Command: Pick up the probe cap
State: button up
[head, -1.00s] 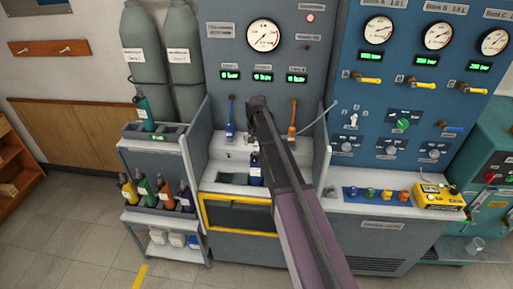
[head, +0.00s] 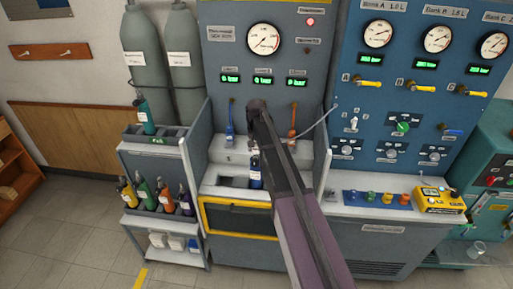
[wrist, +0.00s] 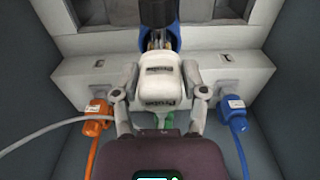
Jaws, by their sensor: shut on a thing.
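The probe cap (wrist: 157,84) is a white, rounded block with a partly readable label that seems to start with "Probe". In the wrist view it lies between the two fingers of my gripper (wrist: 159,97), which is shut on it. It stands in front of the pale ledge of the bench, just below a dark blue bottle (wrist: 158,22). Whether it is clear of the surface beneath I cannot tell. In the head view my arm covers most of the gripper and the cap.
An orange-handled fitting (head: 293,120) and a blue-handled one (head: 229,124) flank my arm. A grey hose (wrist: 42,133) crosses the wrist view toward the orange fitting. Side walls (head: 321,150) bound the bay. A rack with several small bottles (head: 163,200) stands left.

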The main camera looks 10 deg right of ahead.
grip_shut()
jog(key=shift+r, duration=0.1)
notch_tip(320, 180, up, 3)
jog(key=p, duration=0.3)
jog(key=s+r+p, duration=0.1)
jog(key=s+p, duration=0.1)
jog(key=s, duration=1.4)
jog(key=shift+r, duration=0.4)
jog(key=shift+f, duration=0.1)
notch_tip(320, 180, down, 4)
jog(key=b, duration=0.3)
jog(key=shift+r+b, duration=0.2)
jog(key=shift+b, duration=0.15)
jog(key=shift+a, duration=0.1)
